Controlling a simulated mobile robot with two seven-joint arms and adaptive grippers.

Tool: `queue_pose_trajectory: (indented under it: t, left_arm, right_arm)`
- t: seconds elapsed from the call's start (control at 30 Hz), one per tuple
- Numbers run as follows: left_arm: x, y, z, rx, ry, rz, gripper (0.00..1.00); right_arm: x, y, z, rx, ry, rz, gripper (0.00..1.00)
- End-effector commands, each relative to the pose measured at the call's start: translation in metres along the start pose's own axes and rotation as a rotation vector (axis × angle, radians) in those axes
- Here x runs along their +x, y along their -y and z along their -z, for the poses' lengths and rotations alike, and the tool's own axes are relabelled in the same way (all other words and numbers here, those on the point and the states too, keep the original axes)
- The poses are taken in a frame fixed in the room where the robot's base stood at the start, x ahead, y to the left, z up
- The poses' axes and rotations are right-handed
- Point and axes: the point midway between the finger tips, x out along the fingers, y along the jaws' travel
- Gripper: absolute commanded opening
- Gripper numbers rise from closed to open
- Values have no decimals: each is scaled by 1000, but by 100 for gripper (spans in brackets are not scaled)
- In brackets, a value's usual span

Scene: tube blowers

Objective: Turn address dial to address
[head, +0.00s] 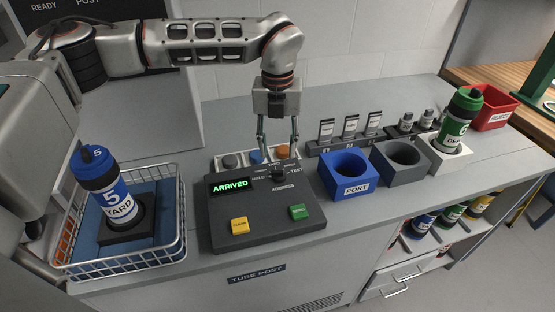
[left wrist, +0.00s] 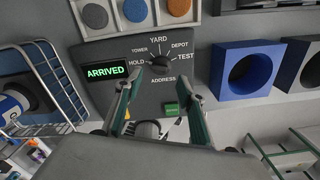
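The address dial (head: 277,172) is a dark round knob on the sloped dark control box (head: 262,242). It also shows in the left wrist view (left wrist: 160,63), ringed by white ticks and the words HOLD, TOWER, YARD, DEPOT and TEST, with ADDRESS below it. I cannot tell surely which word its pointer faces. A screen (head: 230,185) left of it reads ARRIVED in green. My left gripper (head: 279,148) points down just above and behind the dial in the head view. Its fingers (left wrist: 163,95) are apart with nothing between them. My right gripper is not seen.
A yellow button (head: 239,226) and a green button (head: 298,212) sit on the box. A wire basket (head: 178,235) with a blue YARD bottle (head: 115,200) stands left. The blue PORT block (head: 342,190), a grey holder (head: 385,172) and a green bottle (head: 461,118) stand right.

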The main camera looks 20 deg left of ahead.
Motion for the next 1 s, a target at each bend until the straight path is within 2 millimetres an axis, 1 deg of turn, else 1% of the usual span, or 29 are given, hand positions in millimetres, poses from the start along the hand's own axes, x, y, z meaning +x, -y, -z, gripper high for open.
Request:
queue_pose_trajectory:
  t: [0.03,0.1,0.2,0.33,0.5,1.0]
  left_arm:
    - [-12,0,-1,-1,4,1,39]
    - [-24,0,0,-1,2,1,39]
    - [-39,0,-1,-1,2,0,39]
    - [-52,0,0,-1,0,0,39]
    - [-57,0,0,-1,-2,0,39]
    - [-57,0,0,0,-1,-1,39]
  right_arm:
    - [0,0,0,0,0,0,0]
    - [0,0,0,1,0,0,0]
    - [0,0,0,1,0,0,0]
    - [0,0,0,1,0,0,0]
    - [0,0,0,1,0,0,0]
    - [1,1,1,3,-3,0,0]
